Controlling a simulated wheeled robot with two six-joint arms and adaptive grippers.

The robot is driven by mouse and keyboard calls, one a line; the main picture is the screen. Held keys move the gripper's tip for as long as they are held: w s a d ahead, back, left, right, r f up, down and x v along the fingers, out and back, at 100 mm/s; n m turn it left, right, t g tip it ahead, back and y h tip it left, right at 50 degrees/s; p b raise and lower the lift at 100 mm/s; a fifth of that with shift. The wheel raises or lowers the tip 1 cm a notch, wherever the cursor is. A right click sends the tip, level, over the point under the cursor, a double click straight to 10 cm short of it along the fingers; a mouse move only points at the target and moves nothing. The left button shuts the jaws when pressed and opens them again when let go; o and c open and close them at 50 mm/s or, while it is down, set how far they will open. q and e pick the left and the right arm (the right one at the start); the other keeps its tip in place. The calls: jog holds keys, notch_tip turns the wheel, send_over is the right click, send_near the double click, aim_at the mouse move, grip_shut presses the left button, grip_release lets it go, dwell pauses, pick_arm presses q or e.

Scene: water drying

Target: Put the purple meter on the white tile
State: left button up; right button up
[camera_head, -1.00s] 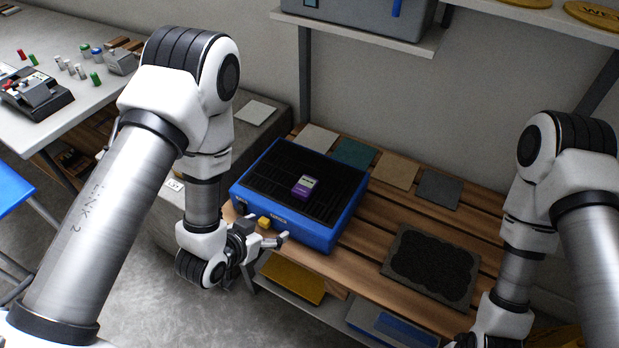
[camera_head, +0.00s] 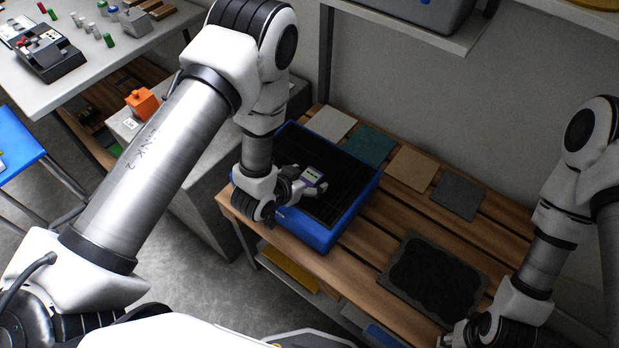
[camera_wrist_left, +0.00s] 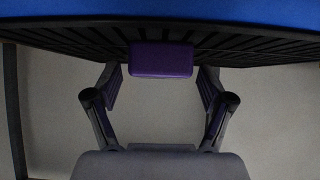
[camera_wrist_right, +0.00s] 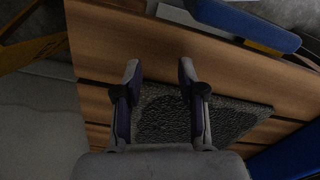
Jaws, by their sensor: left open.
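The purple meter (camera_head: 311,176) with a pale face sits on the black grate of the blue tray (camera_head: 316,236). My left gripper (camera_head: 297,187) is right at the meter from its left front side. In the left wrist view, the meter (camera_wrist_left: 160,59) lies ahead between the spread fingers (camera_wrist_left: 160,78), with a gap on each side. The white tile (camera_head: 331,123) lies bare at the back left of the wooden bench, behind the tray. My right gripper (camera_wrist_right: 160,72) is open and empty above the bench.
Teal (camera_head: 370,146), tan (camera_head: 411,169) and grey (camera_head: 458,195) tiles lie in a row right of the white one. A dark textured mat (camera_head: 433,277) lies on the bench's front right. A shelf (camera_head: 408,25) overhangs the back.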

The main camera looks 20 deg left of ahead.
pick_arm(q)
jog(key=shift+w+d+f, duration=0.15)
jog(key=shift+w+f, duration=0.25)
jog(key=shift+s+r, duration=0.1)
jog(key=c, duration=1.4)
jog(key=shift+r, duration=0.1)
